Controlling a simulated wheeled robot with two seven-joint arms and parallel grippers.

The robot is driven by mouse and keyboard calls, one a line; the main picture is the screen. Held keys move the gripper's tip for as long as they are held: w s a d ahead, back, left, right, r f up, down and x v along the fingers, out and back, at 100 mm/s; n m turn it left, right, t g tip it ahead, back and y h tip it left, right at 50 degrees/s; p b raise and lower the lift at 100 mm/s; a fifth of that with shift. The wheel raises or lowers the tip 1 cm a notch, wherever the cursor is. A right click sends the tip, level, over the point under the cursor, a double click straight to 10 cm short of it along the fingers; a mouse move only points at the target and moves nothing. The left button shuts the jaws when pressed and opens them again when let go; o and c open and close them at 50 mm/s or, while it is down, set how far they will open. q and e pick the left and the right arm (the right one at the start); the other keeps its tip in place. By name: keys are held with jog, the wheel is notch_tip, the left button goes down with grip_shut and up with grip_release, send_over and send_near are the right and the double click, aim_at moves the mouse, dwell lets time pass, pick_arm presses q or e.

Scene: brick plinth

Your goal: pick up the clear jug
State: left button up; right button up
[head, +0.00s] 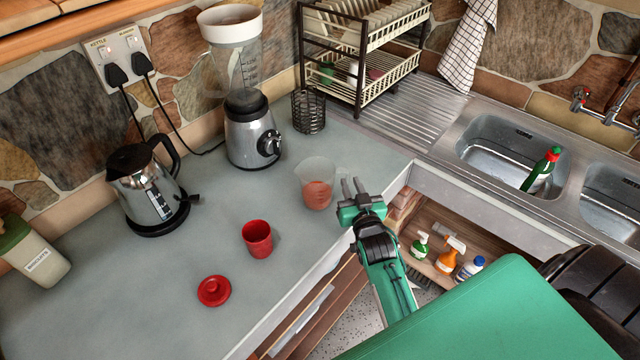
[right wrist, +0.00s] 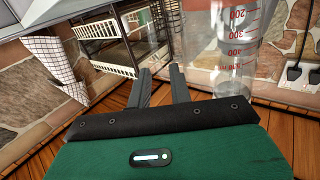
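The clear jug (head: 317,183) stands upright on the grey worktop near its front edge, with a reddish tint low down in the head view. In the right wrist view the jug (right wrist: 236,50) shows large at the upper right, with red measuring marks. My right gripper (head: 353,184) is just right of the jug, close to its handle side. Its two fingers (right wrist: 158,82) are apart with a gap between them, and the jug's body is outside that gap. I cannot tell whether a finger touches the handle. My left gripper is not in view.
A blender (head: 252,135), wire holder (head: 309,111) and kettle (head: 146,187) stand behind. A dish rack (head: 362,60) and sink (head: 500,150) are further right. An open shelf with bottles (head: 446,261) lies below the counter.

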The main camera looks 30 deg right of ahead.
aim_at(349, 178)
jog(key=p+x, duration=0.1)
jog(key=x, duration=0.2)
jog(key=shift+w+d, duration=0.2)
jog(key=shift+w, duration=0.05)
jog(key=shift+w+d+f+p, duration=0.1)
jog(key=shift+w+d+p, duration=0.05)
jog(key=shift+w+p, duration=0.25)
grip_shut()
